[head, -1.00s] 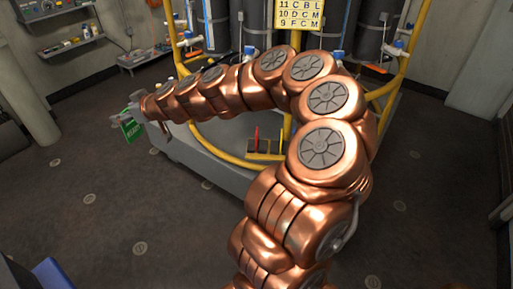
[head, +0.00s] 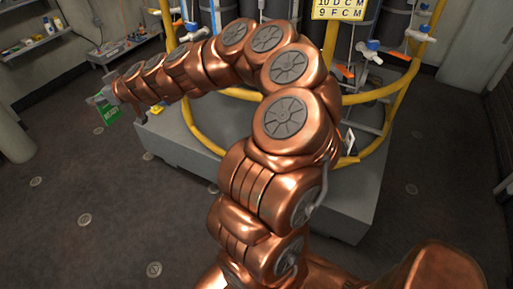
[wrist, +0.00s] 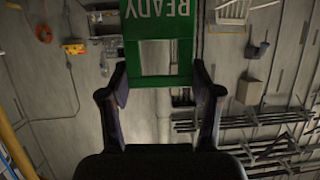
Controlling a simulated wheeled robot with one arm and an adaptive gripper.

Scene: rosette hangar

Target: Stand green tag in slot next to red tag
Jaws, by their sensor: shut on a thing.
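The green tag (head: 107,114) hangs from my gripper (head: 103,98) at the far left of the head view, out beside the grey platform's left end. In the wrist view the tag (wrist: 160,48) stands between the two fingers of my gripper (wrist: 160,82), with READY in white letters reading upside down. My gripper is shut on the tag's lower frame as seen there. The red tag and its slot are not visible now; my copper arm covers much of the platform.
The grey platform (head: 180,150) carries yellow pipe rails (head: 200,132), dark cylinders and blue-handled valves (head: 374,46). A yellow letter board (head: 340,8) hangs above. Shelves (head: 40,40) line the left wall. The dark floor left of the platform is open.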

